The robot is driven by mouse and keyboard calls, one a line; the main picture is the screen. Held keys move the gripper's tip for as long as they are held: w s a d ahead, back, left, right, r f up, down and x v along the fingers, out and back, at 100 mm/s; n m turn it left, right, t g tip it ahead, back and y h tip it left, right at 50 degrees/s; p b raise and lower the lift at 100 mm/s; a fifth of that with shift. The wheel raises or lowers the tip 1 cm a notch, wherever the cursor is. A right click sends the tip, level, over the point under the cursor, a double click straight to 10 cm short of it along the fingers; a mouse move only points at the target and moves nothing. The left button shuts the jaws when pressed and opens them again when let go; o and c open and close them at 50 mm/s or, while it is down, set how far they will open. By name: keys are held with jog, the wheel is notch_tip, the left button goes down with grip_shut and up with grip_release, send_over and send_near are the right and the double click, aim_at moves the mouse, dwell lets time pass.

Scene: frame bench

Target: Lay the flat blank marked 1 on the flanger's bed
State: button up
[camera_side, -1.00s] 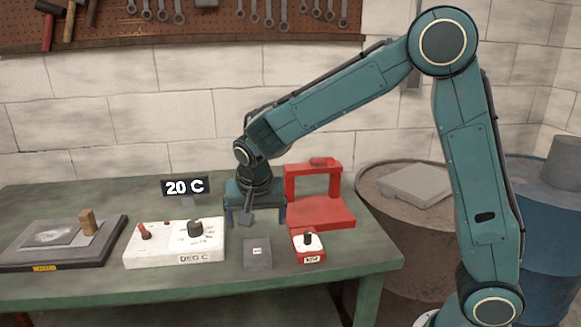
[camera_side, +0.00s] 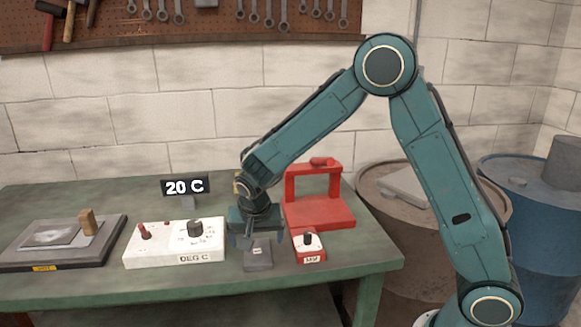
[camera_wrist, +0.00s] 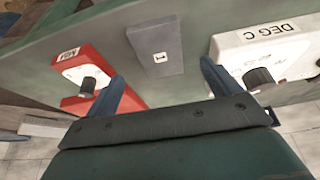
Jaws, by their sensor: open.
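The flat blank (camera_side: 257,259) is a grey plate lying on the green bench, between the white control box and the small red switch box. In the wrist view the blank (camera_wrist: 157,47) shows a white label reading 1. My gripper (camera_side: 250,243) is above and just behind the blank in the side view. In the wrist view the blue fingers of my gripper (camera_wrist: 162,80) are apart with nothing between them. The red flanger (camera_side: 318,208) stands behind and to the right, with a flat bed under a raised red frame. Its bed looks empty.
The white control box (camera_side: 160,257) with knobs stands left of the blank, under a 20 C display (camera_side: 185,187). The red switch box (camera_side: 309,256) is close on the right. A dark hot plate (camera_side: 40,260) carries a sheet and wooden block at far left.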

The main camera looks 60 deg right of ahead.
aim_at(257, 251)
jog(key=shift+w+f, duration=0.1)
jog(key=shift+f, duration=0.15)
jog(key=shift+d, duration=0.1)
jog(key=shift+x, duration=2.6)
jog(key=c, duration=1.3)
jog(key=shift+o, duration=0.2)
jog(key=shift+r, duration=0.15)
notch_tip(257, 251, up, 20)
